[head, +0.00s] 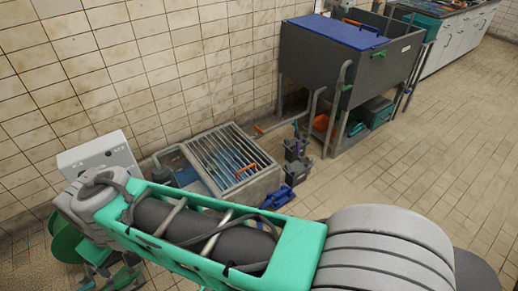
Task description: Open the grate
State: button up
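The grate (222,157), a grey metal frame with parallel bars, lies flat over a low box-shaped pit (254,191) against the tiled wall. It looks shut. An orange handle (246,171) is on its right front side. Blue shows between the bars. My teal and grey arm crosses the foreground in front of the pit and hides part of its near left side. I cannot make out my gripper's fingers; the arm's far end drops out of clear sight at the lower left.
A dark tank (375,65) with a blue lid (338,34) stands on legs behind to the right. Small grey containers (296,162) and a blue item (277,197) are right of the pit. A white box (100,157) stands left. The tiled floor (420,165) at right is clear.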

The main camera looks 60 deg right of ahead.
aim_at(273, 163)
jog(key=z, duration=1.2)
jog(key=i, duration=1.2)
jog(key=z, duration=0.4)
